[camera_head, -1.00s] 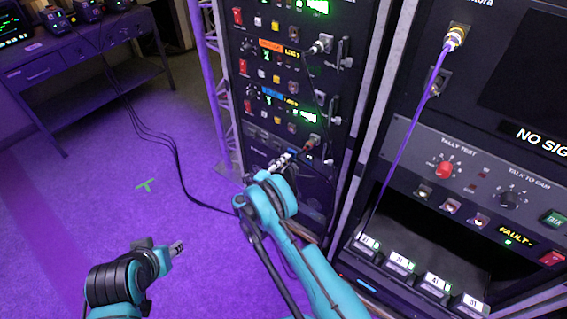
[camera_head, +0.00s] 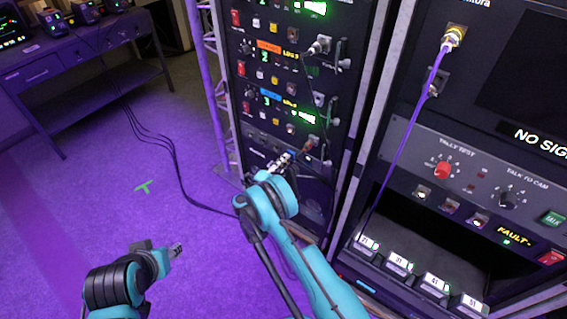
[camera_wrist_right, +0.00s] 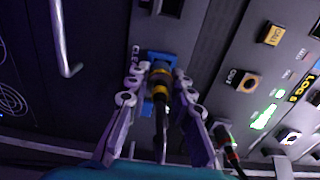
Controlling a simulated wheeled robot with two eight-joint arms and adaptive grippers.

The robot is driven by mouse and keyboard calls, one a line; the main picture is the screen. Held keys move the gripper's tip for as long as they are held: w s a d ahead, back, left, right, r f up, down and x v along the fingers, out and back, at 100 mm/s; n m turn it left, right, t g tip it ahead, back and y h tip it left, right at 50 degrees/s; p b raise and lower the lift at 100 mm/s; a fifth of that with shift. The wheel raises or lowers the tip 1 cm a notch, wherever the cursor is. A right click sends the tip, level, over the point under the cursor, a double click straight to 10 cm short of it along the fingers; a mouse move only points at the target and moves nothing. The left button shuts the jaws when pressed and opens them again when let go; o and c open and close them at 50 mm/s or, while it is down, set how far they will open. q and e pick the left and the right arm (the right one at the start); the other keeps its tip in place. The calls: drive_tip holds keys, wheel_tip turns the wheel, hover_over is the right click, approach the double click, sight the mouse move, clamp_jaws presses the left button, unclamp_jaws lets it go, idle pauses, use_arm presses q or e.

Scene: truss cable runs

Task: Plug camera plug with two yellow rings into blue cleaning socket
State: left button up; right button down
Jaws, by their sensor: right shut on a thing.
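My right gripper (camera_head: 284,160) is at the lower part of the middle rack. In the right wrist view, its two fingers (camera_wrist_right: 160,88) are shut on a black plug with yellow rings (camera_wrist_right: 160,92). The plug's front end lies over the blue socket (camera_wrist_right: 158,57), whose blue frame shows around and behind it. I cannot tell how deep the plug sits in it. In the head view, gripper and plug mostly hide the socket. My left gripper (camera_head: 176,250) hangs over the floor at the lower left; its jaw state is too small to tell.
A plug with a red ring (camera_wrist_right: 228,142) sits close to the right of my right gripper. A grey handle (camera_wrist_right: 63,42) sticks out at the left in the wrist view. A purple cable (camera_head: 409,130) hangs on the right rack.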

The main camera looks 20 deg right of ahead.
drive_tip(key=shift+w+d, duration=0.2)
drive_tip(key=shift+d, duration=0.1)
drive_tip(key=c, duration=1.3)
unclamp_jaws()
drive_tip(key=shift+o, duration=0.2)
drive_tip(key=shift+s+a, duration=0.1)
drive_tip(key=shift+v, duration=2.35)
drive_tip(key=v, duration=0.4)
drive_tip(key=shift+r, duration=0.1)
